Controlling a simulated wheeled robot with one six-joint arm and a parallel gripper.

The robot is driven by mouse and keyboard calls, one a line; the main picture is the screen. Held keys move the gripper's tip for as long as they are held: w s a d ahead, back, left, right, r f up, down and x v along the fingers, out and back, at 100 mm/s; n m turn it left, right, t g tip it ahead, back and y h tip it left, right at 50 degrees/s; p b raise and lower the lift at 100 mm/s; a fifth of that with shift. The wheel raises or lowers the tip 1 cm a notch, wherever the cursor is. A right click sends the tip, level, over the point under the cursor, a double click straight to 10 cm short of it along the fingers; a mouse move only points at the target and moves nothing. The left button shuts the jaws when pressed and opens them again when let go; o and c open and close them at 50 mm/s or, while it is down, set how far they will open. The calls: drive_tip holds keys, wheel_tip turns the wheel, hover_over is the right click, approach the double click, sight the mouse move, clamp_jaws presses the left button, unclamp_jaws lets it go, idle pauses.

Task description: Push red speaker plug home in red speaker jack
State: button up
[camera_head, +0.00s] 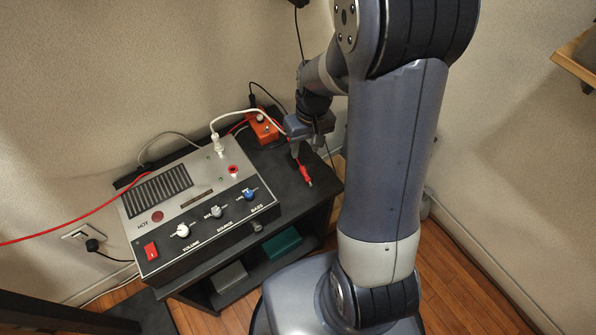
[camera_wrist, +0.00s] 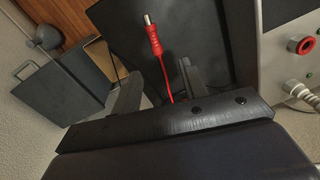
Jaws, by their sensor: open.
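The red speaker plug (camera_head: 305,174) has a red body and a pale metal tip. It is over the black stand top, right of the amplifier, and clear of the jack. In the wrist view the plug (camera_wrist: 154,40) is beyond my fingertips, with its red cable running back between the fingers. My gripper (camera_head: 306,146) is open above the plug; it also shows in the wrist view (camera_wrist: 161,72). The red speaker jack (camera_head: 233,170) is a red ring on the amplifier's top panel. It shows empty in the wrist view (camera_wrist: 302,45). Whether the plug touches the stand is unclear.
The grey amplifier (camera_head: 190,192) stands on the black stand (camera_head: 322,192). A white plug (camera_head: 218,143) with a white cable sits beside the red jack. An orange box (camera_head: 264,128) stands behind. A wooden shelf (camera_head: 577,58) juts out at far right.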

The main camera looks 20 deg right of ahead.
sight(304, 169)
wheel_tip(304, 169, down, 9)
drive_tip(key=shift+a+r+b, duration=0.1)
drive_tip(key=shift+b, duration=0.7)
drive_tip(key=shift+c, duration=0.3)
clamp_jaws()
